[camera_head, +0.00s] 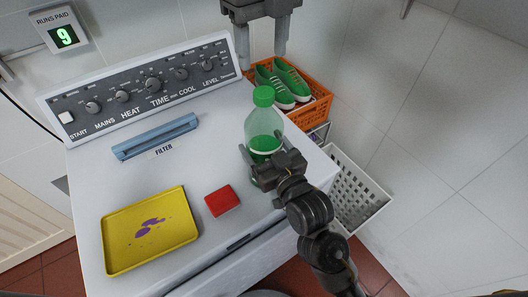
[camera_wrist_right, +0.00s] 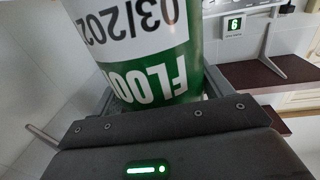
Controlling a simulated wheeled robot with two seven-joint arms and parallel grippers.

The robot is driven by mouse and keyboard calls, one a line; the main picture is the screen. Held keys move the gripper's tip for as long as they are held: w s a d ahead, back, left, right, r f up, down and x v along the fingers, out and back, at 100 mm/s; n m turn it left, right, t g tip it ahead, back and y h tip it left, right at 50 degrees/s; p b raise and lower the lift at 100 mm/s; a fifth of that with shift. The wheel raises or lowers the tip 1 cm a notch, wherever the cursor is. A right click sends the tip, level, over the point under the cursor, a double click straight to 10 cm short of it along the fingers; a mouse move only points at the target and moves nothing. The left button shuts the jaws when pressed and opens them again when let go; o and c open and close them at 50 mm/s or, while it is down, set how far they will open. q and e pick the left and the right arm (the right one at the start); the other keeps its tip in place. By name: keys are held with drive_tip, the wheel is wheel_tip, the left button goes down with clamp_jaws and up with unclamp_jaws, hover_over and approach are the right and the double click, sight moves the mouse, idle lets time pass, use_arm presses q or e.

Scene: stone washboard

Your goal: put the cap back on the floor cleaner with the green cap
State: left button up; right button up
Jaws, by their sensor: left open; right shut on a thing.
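The floor cleaner is a clear bottle with green liquid (camera_head: 264,128), standing upright near the right edge of the white machine's top. Its green cap (camera_head: 263,97) sits on top of the neck; I cannot tell how tightly. My right gripper (camera_head: 262,148) is shut around the bottle's lower body. In the right wrist view, the bottle's green and white label (camera_wrist_right: 150,55) shows upside down between the fingers. My left gripper (camera_head: 262,50) is open and empty, fingers pointing down, above and behind the cap in the picture. The bottle's base is partly hidden by my right gripper.
The white machine top (camera_head: 100,185) holds a yellow tray (camera_head: 112,256) with purple stains, a red block (camera_head: 222,200) and a blue filter handle (camera_head: 155,137). An orange crate (camera_head: 318,100) with green shoes (camera_head: 290,78) and a white basket (camera_head: 357,190) stand to the right.

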sight(264, 92)
use_arm(q)
drive_tip(key=n, duration=0.4)
drive_tip(key=shift+n, duration=0.3)
drive_tip(key=n, duration=0.3)
drive_tip(key=shift+d+n, duration=0.1)
drive_tip(key=shift+n, duration=0.3)
drive_tip(key=shift+f, duration=0.1)
drive_tip(key=shift+s+f, duration=0.1)
drive_tip(key=shift+f, duration=3.9)
